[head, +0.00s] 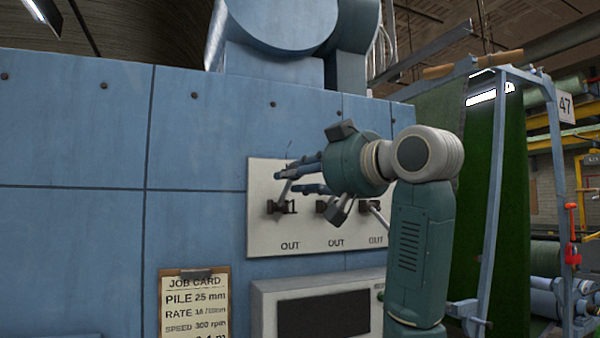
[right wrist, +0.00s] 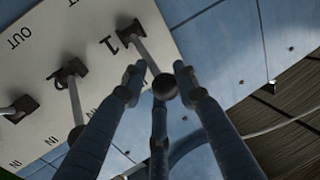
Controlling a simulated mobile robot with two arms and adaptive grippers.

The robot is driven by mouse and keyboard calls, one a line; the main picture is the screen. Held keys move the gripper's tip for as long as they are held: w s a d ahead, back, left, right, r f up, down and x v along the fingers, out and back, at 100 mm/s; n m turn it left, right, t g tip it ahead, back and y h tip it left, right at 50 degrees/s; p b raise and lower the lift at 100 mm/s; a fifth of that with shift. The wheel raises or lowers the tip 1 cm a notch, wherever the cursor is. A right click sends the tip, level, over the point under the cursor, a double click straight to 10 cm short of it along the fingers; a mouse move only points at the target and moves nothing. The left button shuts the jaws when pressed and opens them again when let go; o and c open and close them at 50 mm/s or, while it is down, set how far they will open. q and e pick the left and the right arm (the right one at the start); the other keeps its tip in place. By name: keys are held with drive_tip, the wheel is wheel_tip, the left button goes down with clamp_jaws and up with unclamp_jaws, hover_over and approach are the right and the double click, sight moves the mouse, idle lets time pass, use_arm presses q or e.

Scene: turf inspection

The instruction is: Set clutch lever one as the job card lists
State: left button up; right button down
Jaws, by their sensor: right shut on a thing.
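A pale lever plate (head: 262,232) is fixed to the blue machine front, with OUT printed below its levers. Lever one (head: 284,194), by the number 1, tilts up toward the IN side. In the right wrist view its rod (right wrist: 144,53) ends in a dark knob (right wrist: 165,88). My right gripper (head: 285,175) has its fingers closed around the knob end. The second lever (right wrist: 74,100) also points to IN in the wrist view. A third lever (head: 379,214) is partly hidden by my arm. The job card (head: 194,300) reads pile 25 mm and speed 300 rpm; its lower lines are cut off.
A pale box with a dark screen (head: 322,314) sits below the plate, close under my right arm. Blue posts (head: 494,200) and hanging green turf (head: 511,165) stand at the right. A sign reads 47 (head: 565,106).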

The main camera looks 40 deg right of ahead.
use_arm(q)
drive_tip(key=shift+w+r, duration=0.1)
drive_tip(key=shift+w, duration=0.2)
use_arm(e)
drive_tip(key=shift+s+r, duration=0.15)
drive_tip(key=shift+r, duration=0.4)
drive_tip(key=c, duration=1.6)
unclamp_jaws()
drive_tip(key=shift+o, duration=0.8)
drive_tip(key=shift+a+f, duration=0.15)
drive_tip(key=shift+a, duration=0.1)
drive_tip(key=shift+w, duration=0.2)
drive_tip(key=shift+f, duration=0.15)
use_arm(q)
drive_tip(key=shift+a, duration=0.1)
use_arm(e)
drive_tip(key=shift+s, duration=0.3)
drive_tip(key=s, duration=1.1)
drive_tip(key=shift+s+d, duration=0.2)
drive_tip(key=shift+d, duration=0.1)
